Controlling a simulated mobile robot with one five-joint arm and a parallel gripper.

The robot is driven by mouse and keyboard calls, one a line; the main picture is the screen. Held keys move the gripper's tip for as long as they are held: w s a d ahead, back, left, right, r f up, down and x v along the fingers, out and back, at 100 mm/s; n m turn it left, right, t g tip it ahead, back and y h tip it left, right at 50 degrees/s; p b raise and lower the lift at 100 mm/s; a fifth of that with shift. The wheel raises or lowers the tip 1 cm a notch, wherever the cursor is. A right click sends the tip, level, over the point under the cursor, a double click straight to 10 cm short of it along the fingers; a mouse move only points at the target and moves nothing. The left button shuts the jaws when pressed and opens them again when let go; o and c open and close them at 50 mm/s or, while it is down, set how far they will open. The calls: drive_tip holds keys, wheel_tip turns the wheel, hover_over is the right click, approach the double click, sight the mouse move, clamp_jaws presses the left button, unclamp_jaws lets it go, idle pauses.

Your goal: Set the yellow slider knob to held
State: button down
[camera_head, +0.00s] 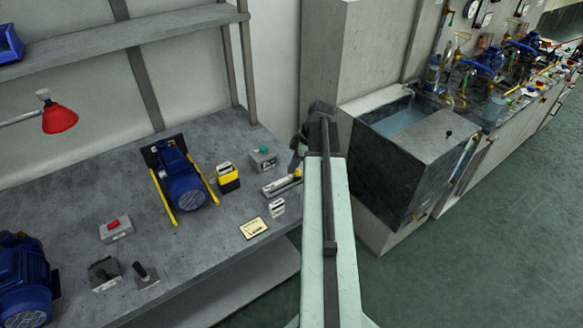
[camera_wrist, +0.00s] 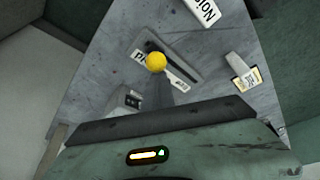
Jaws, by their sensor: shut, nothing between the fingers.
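The yellow slider knob (camera_head: 297,172) is a round ball at the right end of a slim grey slider unit (camera_head: 279,187) on the grey bench. In the wrist view the knob (camera_wrist: 156,61) sits over the slider unit (camera_wrist: 182,66), near one end of its dark slot. My gripper (camera_head: 298,158) is just beyond the knob in the head view, partly hidden by my arm. In the wrist view my shut gripper (camera_wrist: 157,88) points at the knob, with nothing held. I cannot tell whether it touches the knob. The slider's lettering is partly covered and not readable.
A green-button box (camera_head: 263,160), a yellow-black box (camera_head: 227,178), a white label block (camera_head: 277,208) and a yellow plate (camera_head: 253,229) surround the slider. A blue motor (camera_head: 186,192) stands to the left. A dark water tank (camera_head: 393,165) stands to the right of my arm.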

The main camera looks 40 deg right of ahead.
drive_tip(key=shift+s+d+f, duration=0.1)
drive_tip(key=shift+d, duration=0.2)
drive_tip(key=shift+w+a, duration=0.2)
drive_tip(key=shift+a, duration=0.1)
drive_tip(key=w+a+r+p, duration=0.2)
drive_tip(key=a, duration=0.1)
drive_tip(key=shift+w, duration=0.2)
drive_tip(key=p+v, duration=0.8)
drive_tip(key=v, duration=0.1)
drive_tip(key=shift+d, duration=0.2)
drive_tip(key=shift+a, duration=0.1)
